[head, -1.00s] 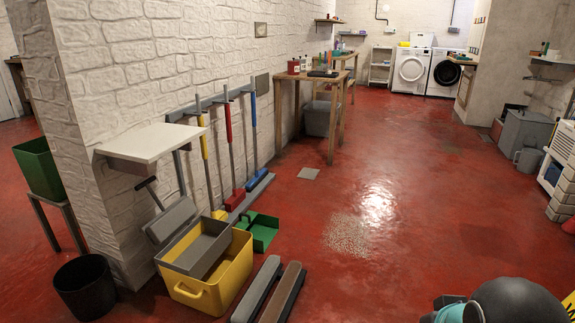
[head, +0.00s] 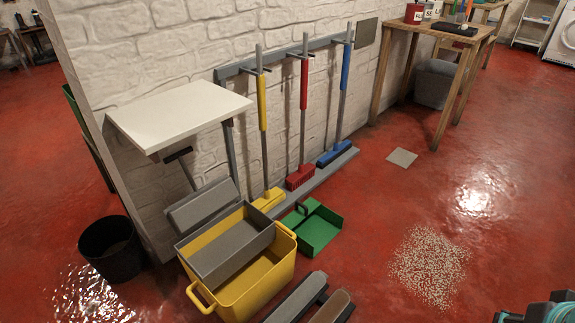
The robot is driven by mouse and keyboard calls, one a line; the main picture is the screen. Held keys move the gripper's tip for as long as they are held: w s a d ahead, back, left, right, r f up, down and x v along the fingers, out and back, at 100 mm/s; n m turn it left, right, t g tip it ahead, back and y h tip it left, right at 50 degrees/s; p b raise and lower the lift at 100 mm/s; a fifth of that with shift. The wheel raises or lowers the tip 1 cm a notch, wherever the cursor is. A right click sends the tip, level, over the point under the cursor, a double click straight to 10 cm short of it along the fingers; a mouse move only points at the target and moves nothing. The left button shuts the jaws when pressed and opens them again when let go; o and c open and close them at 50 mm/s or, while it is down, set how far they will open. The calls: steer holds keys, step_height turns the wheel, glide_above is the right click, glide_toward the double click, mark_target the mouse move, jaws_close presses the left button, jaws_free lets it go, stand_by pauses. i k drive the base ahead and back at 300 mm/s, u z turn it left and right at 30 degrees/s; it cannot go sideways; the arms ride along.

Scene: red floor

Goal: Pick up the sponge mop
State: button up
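Three long-handled tools stand upright in a grey wall rack (head: 290,58). The left one has a yellow grip and a yellow block head (head: 268,199); it looks like the sponge mop (head: 262,105). Its head rests on a low grey ledge, partly behind the yellow bucket. The middle one is a red brush (head: 303,110) with a bristled head. The right one is blue (head: 345,85) with a wide flat blue head. My gripper is not in view; only a dark and teal piece, likely of my arm, shows at the bottom right corner.
A yellow bucket (head: 262,290) with a grey tray and a green dustpan (head: 318,230) stand before the tools. Red floor at right is open, with scattered grit (head: 428,262).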

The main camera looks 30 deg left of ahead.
mark_target(271, 199)
steer(key=i, duration=3)
steer(key=u, duration=3.25)
